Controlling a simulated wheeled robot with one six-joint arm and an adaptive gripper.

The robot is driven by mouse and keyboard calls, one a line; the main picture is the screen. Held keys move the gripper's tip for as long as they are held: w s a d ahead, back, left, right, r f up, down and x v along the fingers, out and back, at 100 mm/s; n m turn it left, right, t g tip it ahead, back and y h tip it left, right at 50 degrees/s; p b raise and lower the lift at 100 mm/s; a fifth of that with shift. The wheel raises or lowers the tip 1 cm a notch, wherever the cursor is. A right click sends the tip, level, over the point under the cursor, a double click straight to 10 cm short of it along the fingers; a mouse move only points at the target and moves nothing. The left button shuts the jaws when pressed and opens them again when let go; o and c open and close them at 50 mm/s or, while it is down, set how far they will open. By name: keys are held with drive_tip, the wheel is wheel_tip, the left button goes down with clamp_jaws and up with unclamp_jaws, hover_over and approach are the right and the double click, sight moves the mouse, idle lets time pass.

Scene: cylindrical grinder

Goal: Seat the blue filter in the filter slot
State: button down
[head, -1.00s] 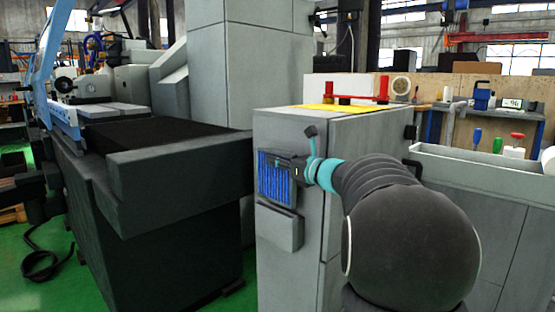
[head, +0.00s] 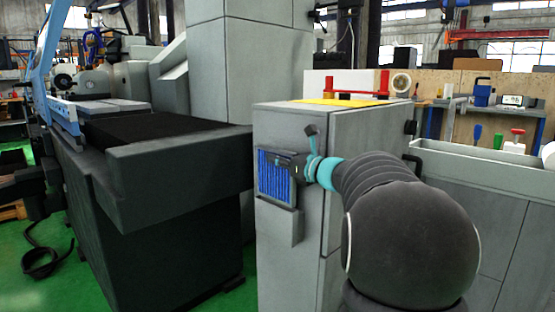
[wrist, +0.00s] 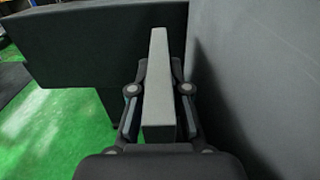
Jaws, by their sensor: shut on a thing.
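The blue filter (head: 274,176), with blue pleats in a grey frame, is upright in front of the grey cabinet's left face in the head view. My gripper (head: 298,168) is shut on the filter's right edge. In the wrist view my gripper (wrist: 159,103) has a finger on each side of the filter's light grey frame edge (wrist: 158,85). The cabinet wall is close on the right there, with the right finger between. A grey block (head: 297,228) projects from the cabinet just below the filter. I cannot make out the slot opening, or whether the filter touches it.
A grey trough (head: 480,170) is at the right.

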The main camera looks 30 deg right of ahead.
sight(277, 201)
drive_tip(key=shift+f+b, duration=3.5)
drive_tip(key=shift+f, duration=1)
idle(0.5)
drive_tip(key=shift+f+b, duration=0.5)
drive_tip(key=shift+f, duration=0.95)
drive_tip(key=c, duration=1.1)
unclamp_jaws()
drive_tip(key=shift+o, duration=0.2)
drive_tip(key=v, duration=1.2)
drive_tip(key=shift+r, duration=0.1)
